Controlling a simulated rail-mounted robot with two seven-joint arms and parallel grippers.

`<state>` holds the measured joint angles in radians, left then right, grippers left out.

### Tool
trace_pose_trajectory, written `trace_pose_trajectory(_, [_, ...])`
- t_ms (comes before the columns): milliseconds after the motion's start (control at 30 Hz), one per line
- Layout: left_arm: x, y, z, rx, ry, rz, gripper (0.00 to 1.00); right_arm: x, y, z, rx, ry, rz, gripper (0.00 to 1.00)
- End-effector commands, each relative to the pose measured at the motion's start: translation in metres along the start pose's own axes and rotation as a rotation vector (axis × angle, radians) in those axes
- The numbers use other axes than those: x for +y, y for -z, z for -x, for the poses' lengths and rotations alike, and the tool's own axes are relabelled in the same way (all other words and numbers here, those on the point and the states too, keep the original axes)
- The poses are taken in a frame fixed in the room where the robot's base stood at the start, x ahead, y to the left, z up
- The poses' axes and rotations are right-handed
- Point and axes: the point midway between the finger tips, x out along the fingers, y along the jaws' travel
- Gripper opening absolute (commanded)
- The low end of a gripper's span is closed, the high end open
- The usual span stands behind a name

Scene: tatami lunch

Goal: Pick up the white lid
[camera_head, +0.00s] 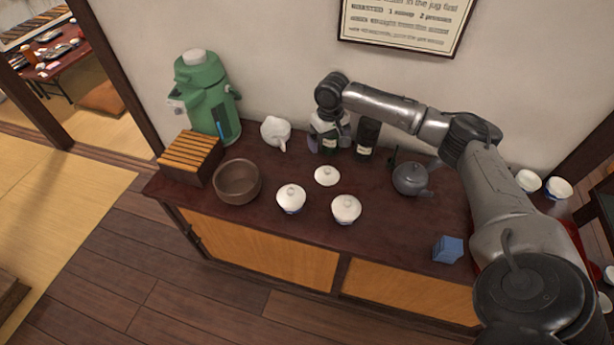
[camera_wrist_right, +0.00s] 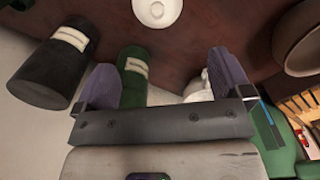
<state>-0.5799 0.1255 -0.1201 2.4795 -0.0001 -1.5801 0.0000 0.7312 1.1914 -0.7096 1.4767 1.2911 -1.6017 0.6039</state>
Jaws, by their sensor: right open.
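A round white lid shape (camera_wrist_right: 157,12) shows at the top edge of the right wrist view, partly cut off. My right gripper (camera_head: 328,148) is open, just behind the lid in the head view and apart from it. In the right wrist view its two purple-grey fingers (camera_wrist_right: 165,68) are spread. A green canister (camera_wrist_right: 132,75) shows beyond the fingers, partly hidden. My left gripper is not in view.
A black canister (camera_head: 367,140) and a grey teapot (camera_head: 410,180) stand to the right. A white teapot (camera_head: 275,131) is left. A blue box (camera_head: 447,249) stands front right.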

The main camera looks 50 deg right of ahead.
Motion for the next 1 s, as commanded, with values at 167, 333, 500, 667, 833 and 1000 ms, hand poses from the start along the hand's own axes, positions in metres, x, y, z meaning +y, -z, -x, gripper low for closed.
trace_pose_trajectory(167, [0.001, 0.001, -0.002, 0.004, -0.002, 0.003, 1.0, 0.0, 0.0, -0.005, 0.0, -0.002, -0.091, 0.97])
trace_pose_trajectory(333, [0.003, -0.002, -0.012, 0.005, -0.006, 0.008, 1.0, -0.001, -0.001, -0.032, 0.0, -0.002, -0.105, 0.97])
trace_pose_trajectory(500, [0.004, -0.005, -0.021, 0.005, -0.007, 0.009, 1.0, -0.001, 0.0, -0.061, 0.001, -0.002, -0.105, 0.97])
trace_pose_trajectory(667, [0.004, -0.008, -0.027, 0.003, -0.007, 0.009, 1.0, 0.0, 0.0, -0.079, 0.002, -0.002, -0.104, 0.97])
trace_pose_trajectory(833, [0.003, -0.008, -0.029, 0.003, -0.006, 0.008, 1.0, 0.0, 0.0, -0.086, 0.003, -0.003, -0.103, 0.97])
trace_pose_trajectory(1000, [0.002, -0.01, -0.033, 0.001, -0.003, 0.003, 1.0, 0.0, 0.0, -0.092, 0.003, -0.003, -0.103, 0.97])
